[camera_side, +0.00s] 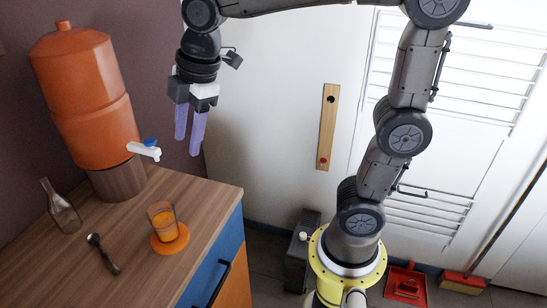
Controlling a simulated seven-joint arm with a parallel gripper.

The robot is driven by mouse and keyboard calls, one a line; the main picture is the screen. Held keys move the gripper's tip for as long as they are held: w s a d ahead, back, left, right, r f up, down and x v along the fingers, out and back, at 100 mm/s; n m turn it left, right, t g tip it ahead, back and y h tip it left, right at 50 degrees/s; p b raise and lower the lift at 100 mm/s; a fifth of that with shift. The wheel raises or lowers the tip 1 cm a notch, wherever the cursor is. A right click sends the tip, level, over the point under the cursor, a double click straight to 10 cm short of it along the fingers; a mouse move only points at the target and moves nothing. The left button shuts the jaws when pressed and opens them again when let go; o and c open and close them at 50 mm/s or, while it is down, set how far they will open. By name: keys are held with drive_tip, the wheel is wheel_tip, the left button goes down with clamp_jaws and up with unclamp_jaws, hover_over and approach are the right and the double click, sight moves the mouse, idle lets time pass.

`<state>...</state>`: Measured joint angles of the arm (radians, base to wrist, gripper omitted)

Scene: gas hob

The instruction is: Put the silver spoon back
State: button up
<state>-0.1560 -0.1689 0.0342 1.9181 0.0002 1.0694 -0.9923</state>
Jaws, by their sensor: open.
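A spoon (103,254) lies on the wooden counter (60,270), left of the glass. Its small bowl end points toward the back and its dark handle toward the front right. The bowl end looks greyish; the handle looks dark brown or black. My gripper (188,146) hangs above the counter, right of the orange dispenser's tap, with its two purple fingers pointing down. The fingers are apart with nothing between them. The gripper is well above the spoon and to its right in the picture. No holder for the spoon can be made out.
An orange water dispenser (80,95) with a blue-topped white tap (146,149) stands on a wooden base at the back of the counter. A glass of orange drink (162,222) sits on an orange coaster (171,243). A clear bottle (61,210) stands at the left.

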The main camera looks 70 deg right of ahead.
drive_tip(key=s+d+f+m+t, duration=0.1)
drive_tip(key=s+d+f+m, duration=0.1)
drive_tip(key=s+m, duration=0.4)
drive_tip(key=s+d+f+m+t, duration=0.1)
drive_tip(key=s+d+f+m, duration=0.2)
drive_tip(key=s+m, duration=0.4)
drive_tip(key=s, duration=0.2)
drive_tip(key=shift+s+f+h, duration=0.15)
drive_tip(key=shift+s+h, duration=0.15)
drive_tip(key=shift+s, duration=0.05)
